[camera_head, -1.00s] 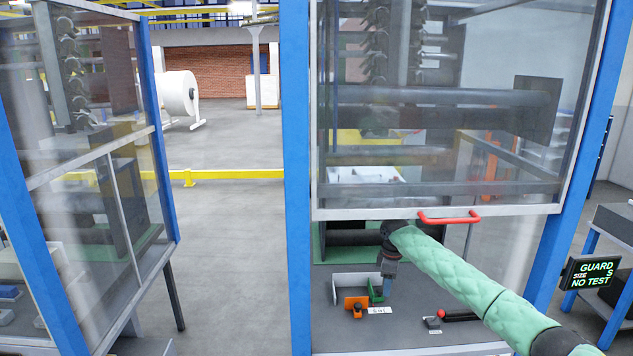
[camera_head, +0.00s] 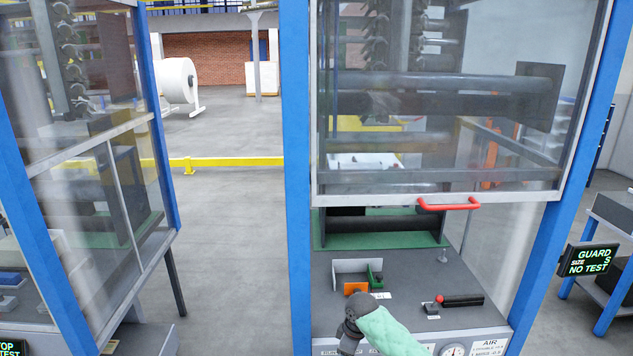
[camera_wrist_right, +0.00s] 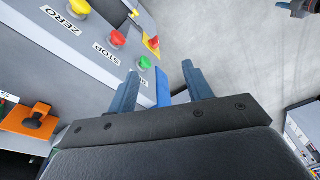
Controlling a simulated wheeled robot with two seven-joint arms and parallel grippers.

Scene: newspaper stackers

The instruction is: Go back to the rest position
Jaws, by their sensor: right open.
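My right arm, in a pale green quilted sleeve (camera_head: 382,332), comes up from the bottom edge in the head view. Its dark wrist is in front of the machine's near edge, and its fingers are out of sight there. In the right wrist view my right gripper (camera_wrist_right: 160,72) is open, its two blue fingers apart, with nothing held between them. A blue strip, which seems to be part of the machine, shows behind the gap.
The machine's clear guard (camera_head: 440,110) with a red handle (camera_head: 448,204) is raised over a grey deck (camera_head: 400,270). An orange block (camera_head: 355,288) and a red-knobbed lever (camera_head: 438,300) are on the deck. In the wrist view, red (camera_wrist_right: 117,39) and green (camera_wrist_right: 144,63) buttons are close to the fingers.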

